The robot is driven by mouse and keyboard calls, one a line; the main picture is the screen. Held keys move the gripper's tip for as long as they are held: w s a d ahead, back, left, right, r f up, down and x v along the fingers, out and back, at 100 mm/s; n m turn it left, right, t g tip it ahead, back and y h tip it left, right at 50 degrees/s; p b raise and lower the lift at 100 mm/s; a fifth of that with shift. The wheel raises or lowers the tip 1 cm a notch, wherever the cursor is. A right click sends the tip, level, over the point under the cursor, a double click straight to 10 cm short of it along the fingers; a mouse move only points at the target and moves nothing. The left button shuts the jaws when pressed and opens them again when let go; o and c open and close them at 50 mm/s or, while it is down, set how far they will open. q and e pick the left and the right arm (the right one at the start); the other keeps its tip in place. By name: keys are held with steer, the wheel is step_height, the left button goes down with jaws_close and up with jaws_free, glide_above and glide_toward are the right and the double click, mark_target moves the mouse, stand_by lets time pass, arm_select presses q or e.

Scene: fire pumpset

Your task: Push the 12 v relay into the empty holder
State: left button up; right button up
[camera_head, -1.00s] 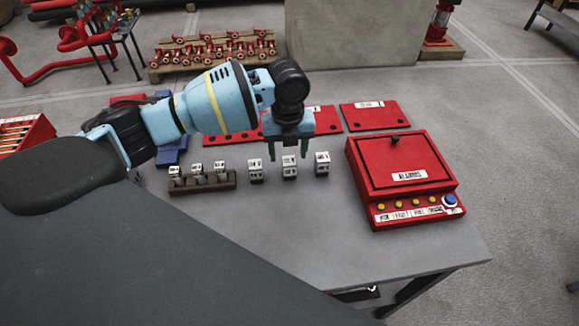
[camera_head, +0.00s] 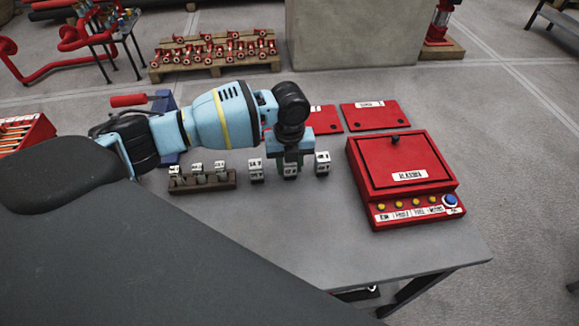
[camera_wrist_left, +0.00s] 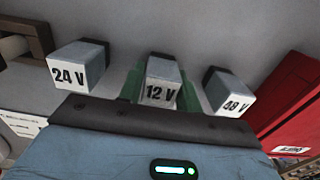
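The 12 V relay (camera_head: 291,171) is the middle one of three small white-and-dark blocks standing on the grey table. In the left wrist view its "12 V" face (camera_wrist_left: 160,94) lies between my left gripper's green fingers. My left gripper (camera_head: 291,160) is over this relay, with its fingers apart on either side of it; I cannot tell whether they touch it. The dark holder strip (camera_head: 203,187) is to the left, with several white-topped pieces along it. Which place in it is empty is too small to tell. My right gripper is not in view.
The 24 V relay (camera_wrist_left: 75,68) and 48 V relay (camera_wrist_left: 230,93) stand close on either side. A red alarm box (camera_head: 405,180) is to the right, red plates (camera_head: 375,115) behind, and a red-handled tool (camera_head: 128,100) back left. The table's front is clear.

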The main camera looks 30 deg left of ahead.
arm_select(q)
steer(key=c, duration=0.5)
steer(key=shift+r, duration=0.15)
steer(key=shift+r, duration=0.55)
step_height(320, 180, up, 2)
steer(key=shift+r, duration=0.25)
steer(key=s, duration=0.5)
steer(key=s+a, duration=0.1)
steer(key=s, duration=0.4)
steer(key=s+a+r+p, duration=0.1)
steer(key=s, duration=0.4)
steer(key=shift+s+a+r, duration=0.1)
steer(key=shift+s, duration=0.3)
